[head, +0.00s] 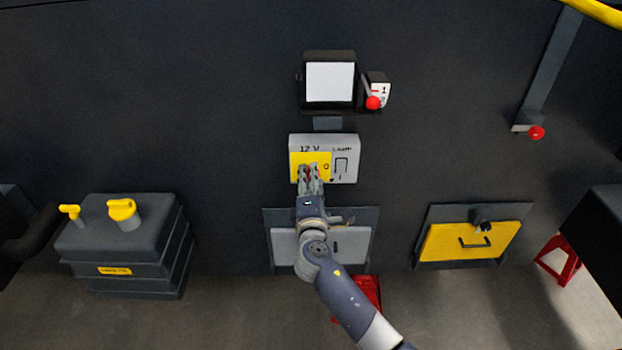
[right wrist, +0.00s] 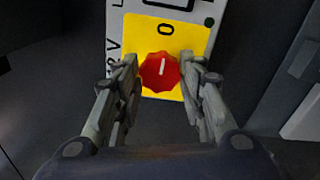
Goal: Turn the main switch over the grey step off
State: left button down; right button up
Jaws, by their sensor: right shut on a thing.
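The main switch is a red knob (right wrist: 160,70) on a yellow plate (right wrist: 183,38) of a light grey "12 V" box (head: 345,150). The box is on the dark wall above a light grey panel (head: 350,243), which looks like the grey step. In the right wrist view the white mark on the knob lines up with the "0" printed on the plate. My right gripper (head: 311,172) reaches the knob, with one finger on each side, shut on it. In the head view the fingers hide most of the knob. My left gripper is not in view.
A screen (head: 330,82) and a red-tipped lever (head: 373,102) are above the box. A yellow hatch (head: 470,241) is at lower right, a dark tank (head: 125,245) with yellow caps at lower left. Another red-knobbed lever (head: 536,132) is at far right. A red stand (head: 367,291) is partly behind my arm.

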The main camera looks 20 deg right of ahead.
jog(key=shift+n, duration=0.3)
jog(key=o, duration=1)
jog(key=shift+o, duration=0.2)
jog(key=v, duration=1.2)
jog(key=shift+f, duration=0.1)
